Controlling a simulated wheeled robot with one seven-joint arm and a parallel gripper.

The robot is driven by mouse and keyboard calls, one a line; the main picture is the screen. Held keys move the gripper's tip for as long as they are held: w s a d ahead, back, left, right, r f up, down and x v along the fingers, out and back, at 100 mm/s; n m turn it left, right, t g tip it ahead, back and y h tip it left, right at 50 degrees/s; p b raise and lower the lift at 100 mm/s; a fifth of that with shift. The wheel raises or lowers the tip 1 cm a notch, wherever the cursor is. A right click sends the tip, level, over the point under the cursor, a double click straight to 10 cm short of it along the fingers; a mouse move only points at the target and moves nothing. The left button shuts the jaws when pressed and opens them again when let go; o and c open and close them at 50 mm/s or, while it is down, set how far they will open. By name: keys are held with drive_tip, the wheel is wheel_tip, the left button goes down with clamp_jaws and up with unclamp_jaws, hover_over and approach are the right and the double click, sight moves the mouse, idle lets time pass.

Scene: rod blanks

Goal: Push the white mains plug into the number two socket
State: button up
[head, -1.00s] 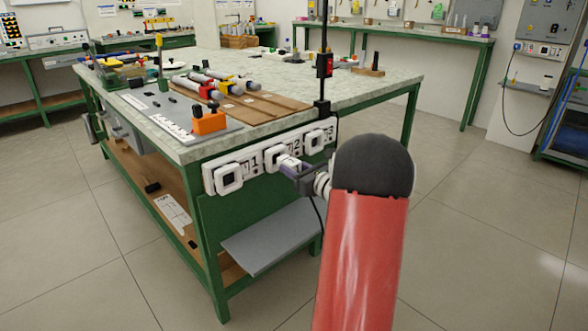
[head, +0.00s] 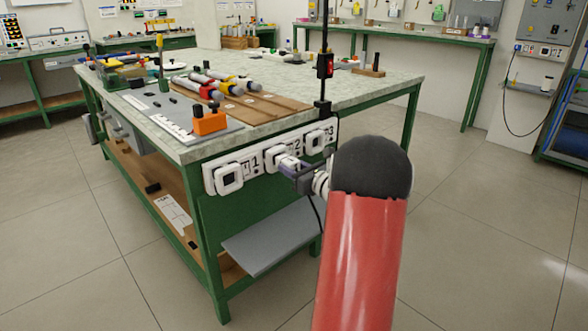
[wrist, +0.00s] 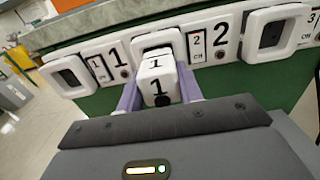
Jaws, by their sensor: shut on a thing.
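The white mains plug (wrist: 160,78) is marked 1 on its back. It sits between the purple fingers of my gripper (wrist: 158,92), which is shut on it. The number two socket (wrist: 158,40), a white square frame with the label 2 to its right, is directly behind the plug in the wrist view and partly hidden by it. In the head view the plug (head: 289,163) is at the face of the middle socket (head: 271,158), and my gripper (head: 301,172) is behind it. Plug and socket look very close or touching; how deep the pins are is hidden.
The number one socket (wrist: 68,75) is to the left and the number three socket (wrist: 270,36) to the right; both look empty. The bench top (head: 360,83) above carries rods and tools. A dark cable (head: 317,212) hangs below my gripper. A grey shelf (head: 270,240) is lower down.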

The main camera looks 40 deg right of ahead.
sight(296, 169)
drive_tip(key=shift+w+a, duration=0.1)
drive_tip(key=shift+w, duration=1.05)
drive_tip(key=o, duration=1.1)
drive_tip(key=shift+o, duration=0.2)
drive_tip(key=s, duration=0.5)
drive_tip(key=s+b, duration=0.1)
drive_tip(key=s, duration=0.1)
drive_tip(key=shift+s+d, duration=0.3)
drive_tip(key=shift+s, duration=0.1)
